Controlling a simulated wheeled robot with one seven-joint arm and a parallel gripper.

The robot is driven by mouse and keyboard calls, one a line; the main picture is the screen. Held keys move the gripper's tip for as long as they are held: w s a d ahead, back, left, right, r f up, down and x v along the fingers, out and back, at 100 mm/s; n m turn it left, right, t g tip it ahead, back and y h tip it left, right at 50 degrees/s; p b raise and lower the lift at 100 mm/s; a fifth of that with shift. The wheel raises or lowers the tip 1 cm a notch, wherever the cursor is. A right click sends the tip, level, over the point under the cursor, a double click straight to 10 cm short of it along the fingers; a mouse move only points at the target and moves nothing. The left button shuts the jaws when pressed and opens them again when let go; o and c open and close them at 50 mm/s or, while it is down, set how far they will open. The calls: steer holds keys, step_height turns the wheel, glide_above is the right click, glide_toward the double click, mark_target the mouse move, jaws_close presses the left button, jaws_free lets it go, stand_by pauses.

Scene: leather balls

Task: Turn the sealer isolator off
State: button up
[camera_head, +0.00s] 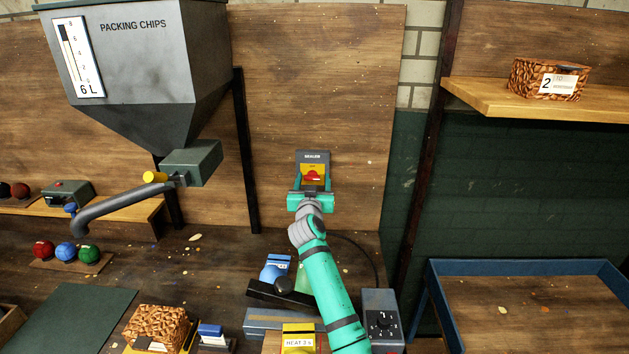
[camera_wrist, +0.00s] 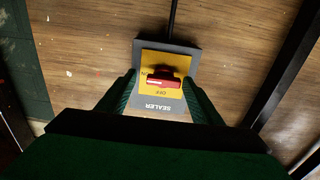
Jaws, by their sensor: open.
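The sealer isolator is a dark grey box (camera_head: 312,157) marked SEALER, mounted on the wooden back wall. It has a yellow plate and a red rotary handle (camera_head: 312,175). In the wrist view the isolator (camera_wrist: 158,105) appears upside down. Its red handle (camera_wrist: 163,78) lies crosswise, in line with a partly hidden ON mark at the left; the OFF mark is just below the handle. My gripper (camera_head: 311,187) is in front of the box. In the wrist view my gripper (camera_wrist: 160,80) is open, with one finger on each side of the handle and gaps between; contact is not visible.
The packing chips hopper (camera_head: 135,75) and its spout (camera_head: 125,205) stand to the left. A blue-edged tray table (camera_head: 530,266) is at the right.

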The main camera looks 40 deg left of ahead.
steer(key=shift+s+a, duration=0.3)
steer(key=shift+s, duration=0.05)
steer(key=c, duration=1.1)
steer(key=shift+w+d, duration=0.1)
steer(key=shift+d, duration=0.1)
steer(key=shift+a, duration=0.15)
steer(key=shift+n, duration=0.4)
steer(key=n, duration=0.4)
steer(key=shift+n, duration=0.3)
steer(key=n, duration=0.3)
steer(key=shift+n, duration=0.4)
steer(key=n, duration=0.4)
steer(key=shift+a, duration=0.1)
steer(key=n, duration=0.4)
steer(key=shift+s+n, duration=0.2)
steer(key=shift+n, duration=0.1)
steer(key=shift+f, duration=0.1)
